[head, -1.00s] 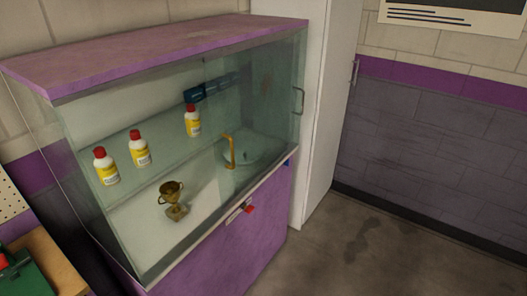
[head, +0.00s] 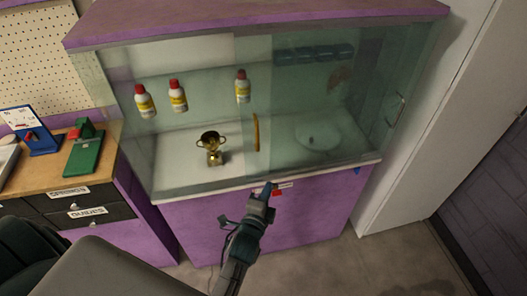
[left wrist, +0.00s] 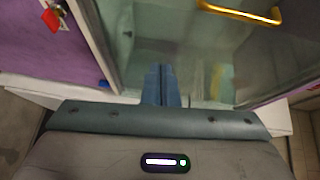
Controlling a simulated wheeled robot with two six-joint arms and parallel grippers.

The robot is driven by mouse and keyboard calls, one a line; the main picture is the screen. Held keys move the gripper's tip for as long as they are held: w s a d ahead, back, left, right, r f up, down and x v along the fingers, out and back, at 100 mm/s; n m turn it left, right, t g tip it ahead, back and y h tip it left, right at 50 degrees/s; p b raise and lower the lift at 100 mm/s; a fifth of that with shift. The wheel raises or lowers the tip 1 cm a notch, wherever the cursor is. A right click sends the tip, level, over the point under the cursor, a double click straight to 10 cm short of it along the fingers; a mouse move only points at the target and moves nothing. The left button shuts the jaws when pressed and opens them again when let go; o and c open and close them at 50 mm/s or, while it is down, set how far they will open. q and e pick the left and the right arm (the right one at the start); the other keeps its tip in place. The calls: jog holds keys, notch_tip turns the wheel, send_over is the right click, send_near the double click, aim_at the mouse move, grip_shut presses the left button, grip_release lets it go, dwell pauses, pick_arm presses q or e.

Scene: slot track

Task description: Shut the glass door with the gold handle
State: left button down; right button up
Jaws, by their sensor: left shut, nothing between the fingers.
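The glass-fronted purple cabinet (head: 180,220) fills the middle of the head view. The gold handle (head: 257,132) is a vertical bar on a glass door (head: 290,105) near the middle of the front. The glass is greener to the right of the handle; I cannot tell exactly how far the door stands open. My left gripper (head: 271,187) is shut and empty, just below the handle at the cabinet's front ledge. In the left wrist view its fingers (left wrist: 162,84) point toward the glass, with the gold handle (left wrist: 242,12) above and right. My right gripper is not in view.
A silver handle (head: 397,110) is at the glass front's right. Inside stand a gold trophy (head: 212,148) and several yellow-labelled bottles (head: 178,97). A red tag (head: 277,192) is on the ledge. A wooden-topped drawer bench (head: 45,170) adjoins at left; open floor lies right.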

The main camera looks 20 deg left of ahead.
pick_arm(q)
jog(key=w+a+r+b, duration=0.1)
jog(key=w+r+b, duration=0.15)
jog(key=w, duration=0.25)
jog(key=w+a+r+b, duration=0.1)
jog(key=w+b, duration=0.2)
jog(key=w, duration=0.2)
jog(key=a, duration=0.1)
jog(key=s+a, duration=0.1)
jog(key=a, duration=0.1)
jog(key=shift+s+r+m+t, duration=0.2)
jog(key=shift+s+m+t, duration=0.1)
jog(key=shift+s+t, duration=0.1)
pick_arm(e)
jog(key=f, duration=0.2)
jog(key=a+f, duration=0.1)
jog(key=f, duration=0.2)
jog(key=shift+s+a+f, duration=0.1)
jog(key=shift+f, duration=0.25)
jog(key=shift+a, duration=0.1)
pick_arm(q)
jog(key=shift+w+a+b, duration=0.1)
jog(key=shift+a+b, duration=0.05)
jog(key=shift+b, duration=0.15)
